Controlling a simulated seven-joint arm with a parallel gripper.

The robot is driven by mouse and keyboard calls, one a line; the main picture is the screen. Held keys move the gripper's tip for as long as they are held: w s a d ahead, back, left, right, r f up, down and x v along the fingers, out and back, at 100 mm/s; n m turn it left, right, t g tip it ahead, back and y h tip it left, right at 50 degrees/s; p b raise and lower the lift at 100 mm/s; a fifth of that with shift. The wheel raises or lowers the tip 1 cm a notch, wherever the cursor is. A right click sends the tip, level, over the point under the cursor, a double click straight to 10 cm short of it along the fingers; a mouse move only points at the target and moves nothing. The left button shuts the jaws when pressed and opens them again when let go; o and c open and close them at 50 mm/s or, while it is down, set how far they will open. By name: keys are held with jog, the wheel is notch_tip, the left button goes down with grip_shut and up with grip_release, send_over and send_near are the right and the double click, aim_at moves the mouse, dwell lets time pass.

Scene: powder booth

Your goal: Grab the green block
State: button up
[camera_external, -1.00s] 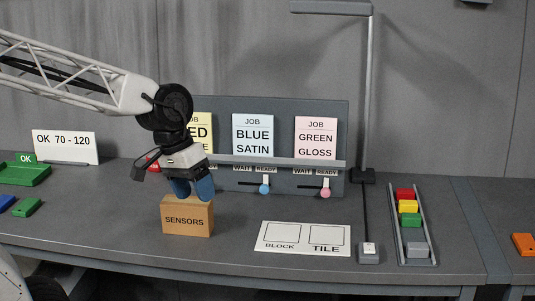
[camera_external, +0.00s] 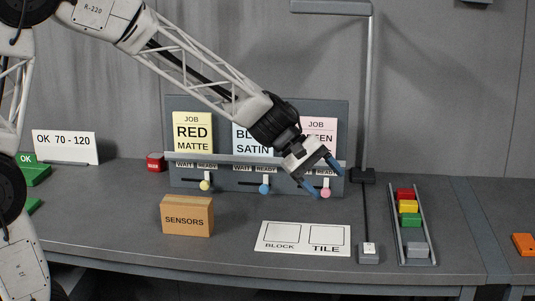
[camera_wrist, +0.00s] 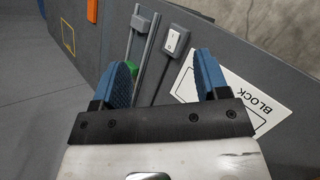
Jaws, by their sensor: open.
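Another green block (camera_external: 34,206) at the far left is partly hidden behind my arm. My gripper (camera_external: 324,182) is open and empty, in front of the job board and left of the rack. Its two blue fingers also show in the wrist view (camera_wrist: 163,60).
The white card (camera_external: 302,238) is empty. The SENSORS box (camera_external: 187,216) stands left.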

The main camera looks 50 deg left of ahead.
jog(key=w+f+n+t+h, duration=0.1)
jog(key=w+f+n, duration=0.2)
jog(key=w, duration=0.3)
jog(key=w+f+n+t, duration=0.1)
jog(key=w+f+n, duration=0.2)
jog(key=w, duration=0.4)
jog(key=n+t, duration=0.3)
jog(key=n, duration=0.4)
send_near(412, 215)
jog(key=x, duration=0.2)
jog(key=shift+d+f, duration=0.15)
jog(key=shift+d, duration=0.2)
jog(key=shift+x, duration=1.3)
jog(key=shift+w, duration=0.1)
jog(key=shift+x, duration=2.55)
jog(key=shift+w+a, duration=0.1)
jog(key=shift+c, duration=0.5)
